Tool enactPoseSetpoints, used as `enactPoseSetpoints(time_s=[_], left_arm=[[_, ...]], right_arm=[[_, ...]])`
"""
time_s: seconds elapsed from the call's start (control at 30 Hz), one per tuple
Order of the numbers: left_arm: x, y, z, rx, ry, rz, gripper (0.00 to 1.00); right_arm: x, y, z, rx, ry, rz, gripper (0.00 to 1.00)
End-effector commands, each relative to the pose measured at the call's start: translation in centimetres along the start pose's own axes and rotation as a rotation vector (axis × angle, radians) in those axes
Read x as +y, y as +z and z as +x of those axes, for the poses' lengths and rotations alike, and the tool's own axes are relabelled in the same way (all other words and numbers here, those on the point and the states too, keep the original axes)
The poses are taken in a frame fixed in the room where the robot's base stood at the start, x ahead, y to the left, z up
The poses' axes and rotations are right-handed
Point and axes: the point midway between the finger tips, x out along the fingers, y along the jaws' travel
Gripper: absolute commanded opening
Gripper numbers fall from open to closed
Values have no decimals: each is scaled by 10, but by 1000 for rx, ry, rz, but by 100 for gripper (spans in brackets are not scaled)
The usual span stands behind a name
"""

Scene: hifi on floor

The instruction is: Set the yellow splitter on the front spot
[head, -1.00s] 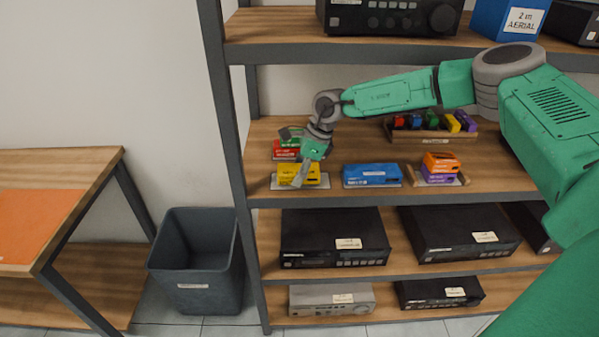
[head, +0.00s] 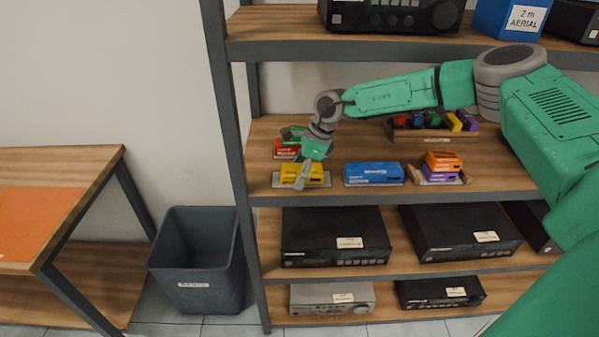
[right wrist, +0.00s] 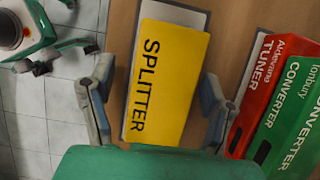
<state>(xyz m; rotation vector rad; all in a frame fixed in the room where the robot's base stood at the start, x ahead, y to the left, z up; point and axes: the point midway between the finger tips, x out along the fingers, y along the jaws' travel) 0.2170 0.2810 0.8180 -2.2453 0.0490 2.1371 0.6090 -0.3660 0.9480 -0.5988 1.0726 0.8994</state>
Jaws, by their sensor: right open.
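The yellow splitter (head: 288,171) lies flat on a thin grey plate (head: 277,182) at the left front of the middle shelf. It also shows in the right wrist view (right wrist: 168,85), label up, with the grey plate (right wrist: 196,18) out past its edges. My right gripper (head: 302,181) is open over the splitter and hides part of it in the head view. In the right wrist view its fingers (right wrist: 155,85) stand on either side of the splitter, with a gap visible at each side. My left gripper is not in view.
Behind the splitter are a red tuner (head: 285,150) and a green converter (right wrist: 293,120), close to one finger. A blue box (head: 373,173) sits to the right, then an orange box (head: 443,161) on a purple one (head: 440,174). The shelf upright (head: 232,150) is close on the left.

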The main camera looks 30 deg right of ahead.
Motion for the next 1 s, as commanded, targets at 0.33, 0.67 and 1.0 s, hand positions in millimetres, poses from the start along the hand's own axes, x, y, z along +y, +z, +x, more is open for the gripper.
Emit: enactPoseSetpoints(time_s=[0.33,0.67,1.0], left_arm=[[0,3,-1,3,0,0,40],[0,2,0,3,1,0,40],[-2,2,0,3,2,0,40]], right_arm=[[-3,0,-43,-5,-3,1,72],[-2,-68,-77,-2,-2,5,72],[-2,-107,-93,0,0,1,72]])
